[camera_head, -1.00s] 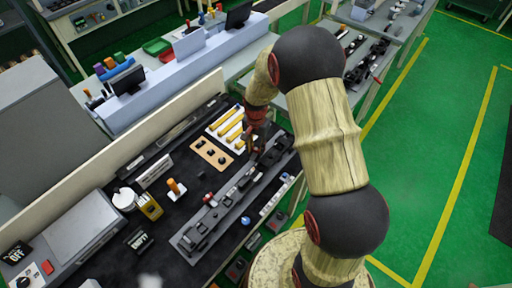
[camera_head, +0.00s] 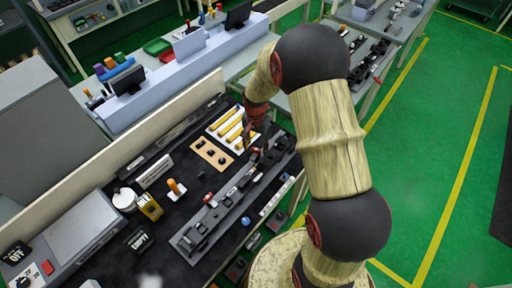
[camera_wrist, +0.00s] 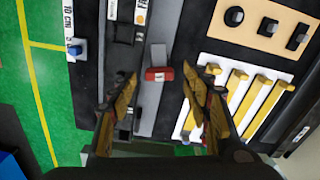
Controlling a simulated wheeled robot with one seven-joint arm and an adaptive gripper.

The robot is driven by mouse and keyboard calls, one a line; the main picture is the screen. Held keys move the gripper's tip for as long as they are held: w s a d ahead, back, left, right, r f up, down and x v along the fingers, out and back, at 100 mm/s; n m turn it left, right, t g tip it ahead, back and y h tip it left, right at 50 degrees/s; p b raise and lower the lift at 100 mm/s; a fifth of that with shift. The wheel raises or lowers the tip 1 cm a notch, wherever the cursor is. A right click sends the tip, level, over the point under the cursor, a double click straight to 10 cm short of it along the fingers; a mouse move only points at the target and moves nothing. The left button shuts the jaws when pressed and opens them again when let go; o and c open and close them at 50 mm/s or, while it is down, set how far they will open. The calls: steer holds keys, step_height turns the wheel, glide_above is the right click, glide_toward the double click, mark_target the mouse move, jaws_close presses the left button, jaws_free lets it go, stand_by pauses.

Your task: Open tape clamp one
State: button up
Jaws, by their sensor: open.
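In the wrist view, a small clamp with a grey lever and red end (camera_wrist: 159,73) sits on a long grey rail fixture (camera_wrist: 150,120). It is probably a tape clamp; I cannot read its number. My gripper (camera_wrist: 160,88) is open and empty, with one finger to the left of the red end and one to the right. Contact with it is not visible. In the head view, the grey fixture (camera_head: 190,240) runs diagonally along the dark bench, and my gripper (camera_head: 257,150) is over its far end, small and partly merged with dark parts.
A white tray with yellow bars (camera_head: 229,125) and a tan board with black pieces (camera_head: 211,154) lie beside the fixture. A strip marked 10 cm (camera_wrist: 70,20) lies on its other side. A small orange-topped stand (camera_head: 175,188) is on the bench's open part.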

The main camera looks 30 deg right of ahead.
mark_target(256, 149)
step_height(256, 149, up, 10)
steer(key=shift+r, duration=0.2)
steer(key=shift+n, duration=0.3)
stand_by(0.4)
steer(key=s+a+r+n+t+b, duration=0.2)
steer(key=s+a+r+n+b, duration=0.1)
steer(key=s, duration=0.4)
steer(key=s+a+r+n+t+b, duration=0.1)
steer(key=s+a+r+n+b, duration=0.2)
steer(key=s, duration=0.5)
steer(key=s+a+r+n+t+b, duration=0.2)
steer(key=s+a+r+n+b, duration=0.1)
steer(key=s+r, duration=0.3)
steer(key=shift+s+a+n+t+b, duration=0.35)
steer(key=shift+s+a+n, duration=0.35)
steer(key=shift+s, duration=0.55)
steer(key=shift+a+f, duration=0.1)
